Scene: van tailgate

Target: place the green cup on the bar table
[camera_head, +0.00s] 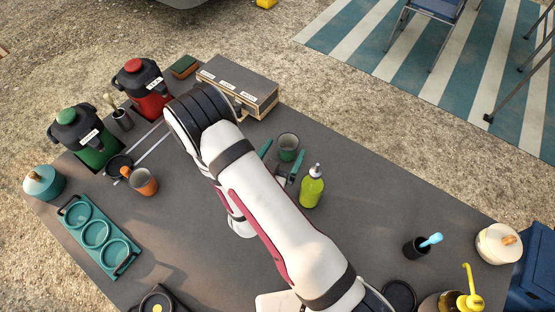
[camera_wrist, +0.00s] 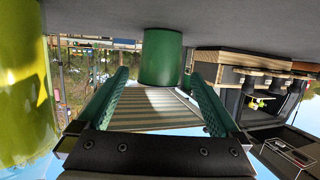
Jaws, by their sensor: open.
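The green cup (camera_head: 288,143) stands upright on the grey table top (camera_head: 370,190), right of my forearm. My gripper (camera_head: 281,158) is open, with one green finger on each side of the cup's near side. In the wrist view, which is upside down, the green cup (camera_wrist: 161,57) shows between the fingertips of my gripper (camera_wrist: 160,76). A gap shows between the cup and each finger, and the jaws hold nothing. The cup's lower part is partly hidden by my gripper in the head view. I cannot tell whether this grey top is the bar table.
A yellow-green pump bottle (camera_head: 312,187) stands close to the right of my gripper. A grey box (camera_head: 238,84) lies behind the cup. An orange cup (camera_head: 143,182), a teal tray (camera_head: 95,235) and two jugs are at the left.

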